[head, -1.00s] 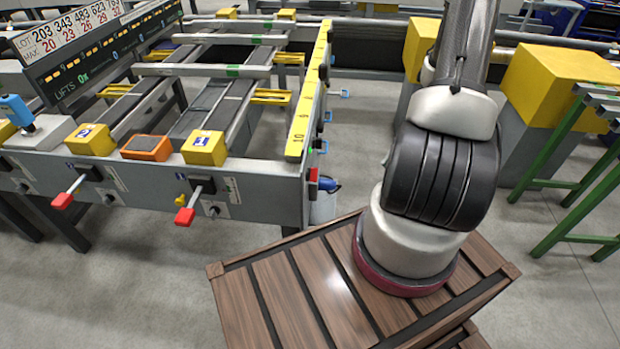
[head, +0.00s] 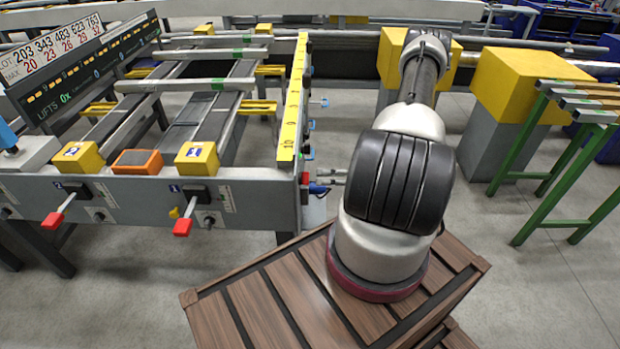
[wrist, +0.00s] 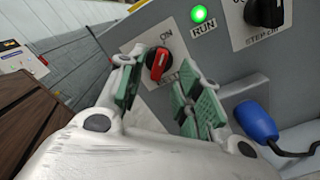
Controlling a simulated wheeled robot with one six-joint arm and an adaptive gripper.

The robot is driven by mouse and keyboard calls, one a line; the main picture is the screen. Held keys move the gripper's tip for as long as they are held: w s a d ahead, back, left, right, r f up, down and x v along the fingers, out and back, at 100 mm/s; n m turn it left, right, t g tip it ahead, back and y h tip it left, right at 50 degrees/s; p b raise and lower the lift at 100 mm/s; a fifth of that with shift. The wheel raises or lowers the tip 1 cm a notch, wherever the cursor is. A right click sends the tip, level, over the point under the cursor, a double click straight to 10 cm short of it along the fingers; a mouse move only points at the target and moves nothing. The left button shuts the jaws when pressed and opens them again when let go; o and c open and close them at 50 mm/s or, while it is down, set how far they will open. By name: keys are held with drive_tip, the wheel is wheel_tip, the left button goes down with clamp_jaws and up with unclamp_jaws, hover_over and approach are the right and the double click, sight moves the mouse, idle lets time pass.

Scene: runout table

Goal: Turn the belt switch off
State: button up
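The belt switch (wrist: 158,63) is a rotary knob with a red handle on a black base, set in a pale plate on the grey panel. ON is printed above it; the lettering below is partly hidden by a finger. The handle sits slightly tilted. My gripper (wrist: 153,82) is open, with its green-padded fingers on either side of the knob's front; I cannot tell whether they touch it. In the head view my gripper (head: 327,179) is at the right end of the runout table (head: 255,195), and the knob cannot be made out clearly.
A green RUN lamp (wrist: 199,14) is lit beside the switch, with a black step knob (wrist: 265,12) to its right. A blue plug (wrist: 255,122) with a cable is right of my fingers. Red-tipped levers (head: 182,227) stick out along the table front.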

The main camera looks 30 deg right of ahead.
sight(304, 178)
drive_tip(key=shift+x, duration=2.1)
clamp_jaws()
drive_tip(key=shift+n, duration=0.3)
drive_tip(key=shift+s+a+n, duration=0.1)
drive_tip(key=shift+n, duration=4.2)
drive_tip(key=shift+s+n, duration=0.1)
drive_tip(key=shift+n, duration=4.2)
